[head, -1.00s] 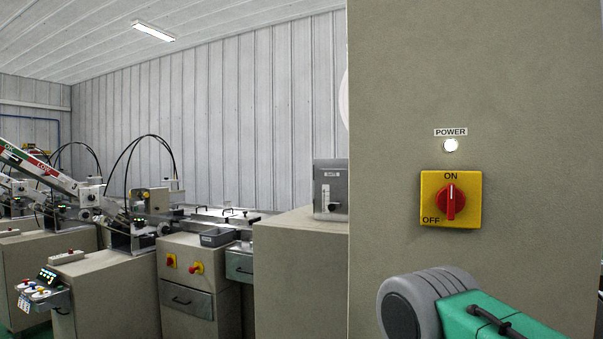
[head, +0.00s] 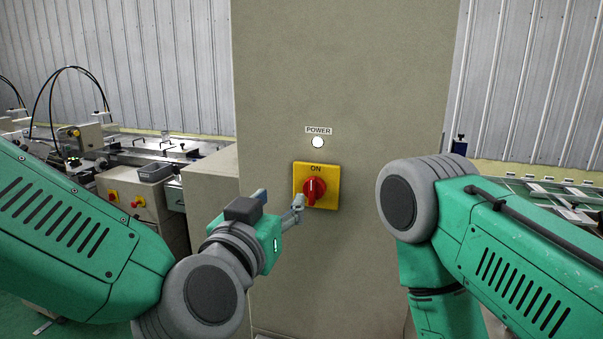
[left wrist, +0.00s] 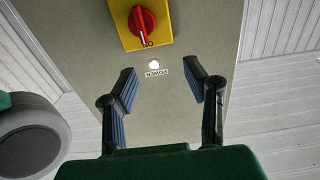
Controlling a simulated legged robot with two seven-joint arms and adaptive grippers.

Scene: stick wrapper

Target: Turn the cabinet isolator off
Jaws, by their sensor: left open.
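The isolator is a red rotary knob (head: 313,189) on a yellow plate (head: 330,171), on the front of a grey-beige cabinet (head: 345,80). The knob stands upright, its white mark toward ON. My left gripper (head: 280,200) is open and empty, just left of the plate. One finger overlaps the plate's lower left corner and hides the OFF label; I cannot tell whether it touches. In the left wrist view, the upside-down knob (left wrist: 142,22) is at the top, beyond the open fingers (left wrist: 162,75), not between them. My right gripper is not visible; only its arm shows.
A white power lamp (head: 318,142) sits above the plate under a POWER label (head: 318,130). Machines with a bench (head: 150,150) stand to the left. My right arm is close in front of the cabinet's right side.

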